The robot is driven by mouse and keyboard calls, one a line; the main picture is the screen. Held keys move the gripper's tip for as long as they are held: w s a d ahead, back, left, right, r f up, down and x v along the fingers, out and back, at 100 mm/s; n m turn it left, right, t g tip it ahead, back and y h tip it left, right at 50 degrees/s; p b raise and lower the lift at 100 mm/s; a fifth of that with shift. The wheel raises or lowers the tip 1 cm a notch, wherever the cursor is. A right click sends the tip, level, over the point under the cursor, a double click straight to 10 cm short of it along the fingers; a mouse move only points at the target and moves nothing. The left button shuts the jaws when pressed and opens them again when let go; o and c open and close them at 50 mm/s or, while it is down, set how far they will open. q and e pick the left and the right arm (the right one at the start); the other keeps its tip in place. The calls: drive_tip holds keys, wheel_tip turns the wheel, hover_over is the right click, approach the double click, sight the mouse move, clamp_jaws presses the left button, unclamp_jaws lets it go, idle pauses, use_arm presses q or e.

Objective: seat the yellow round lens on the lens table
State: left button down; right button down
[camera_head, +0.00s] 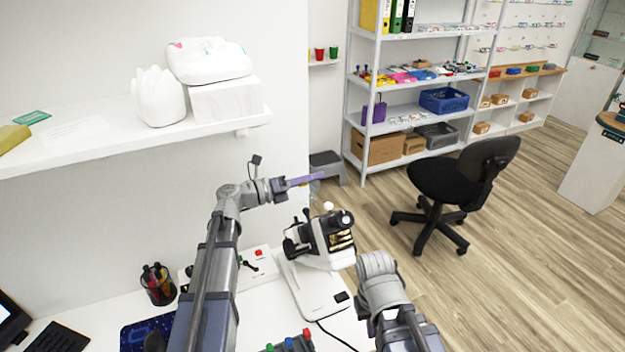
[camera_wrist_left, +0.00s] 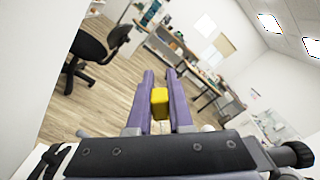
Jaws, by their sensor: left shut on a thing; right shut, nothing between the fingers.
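My left gripper (camera_head: 318,177), with purple fingers, reaches right from the wall side in the head view. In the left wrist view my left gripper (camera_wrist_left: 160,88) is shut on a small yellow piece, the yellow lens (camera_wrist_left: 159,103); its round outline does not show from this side. In the head view the lens is too hidden or small to make out. A black and white lens instrument (camera_head: 328,236) stands on the desk below and slightly right of the left fingertips, apart from them. I cannot tell its lens table clearly. My right arm shows at lower right; its fingers are not visible.
A control box (camera_head: 262,262) and a pen cup (camera_head: 158,285) stand left of the instrument. A wall shelf (camera_head: 110,148) with white models hangs at upper left. A black chair (camera_head: 440,185) stands on the floor beyond the desk. Air around the left gripper looks free.

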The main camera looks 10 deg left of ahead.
use_arm(q)
drive_tip(key=shift+f, duration=0.1)
drive_tip(key=shift+s+d+f+b, duration=0.6)
drive_tip(key=shift+s+f+b, duration=0.3)
drive_tip(key=shift+f+b, duration=0.45)
drive_tip(key=shift+s+d+f+b, duration=0.65)
drive_tip(key=shift+s+f+b, duration=0.25)
drive_tip(key=shift+f+b, duration=0.4)
drive_tip(key=shift+s+d+f+b, duration=0.6)
drive_tip(key=shift+s+f+b, duration=0.3)
drive_tip(key=shift+f+b, duration=0.45)
drive_tip(key=shift+s+f+b, duration=0.2)
drive_tip(key=shift+f+b, duration=0.15)
drive_tip(key=shift+b, duration=0.05)
drive_tip(key=c, duration=0.7)
unclamp_jaws()
drive_tip(key=shift+d, duration=0.1)
drive_tip(key=shift+c, duration=0.2)
drive_tip(key=v, duration=0.8)
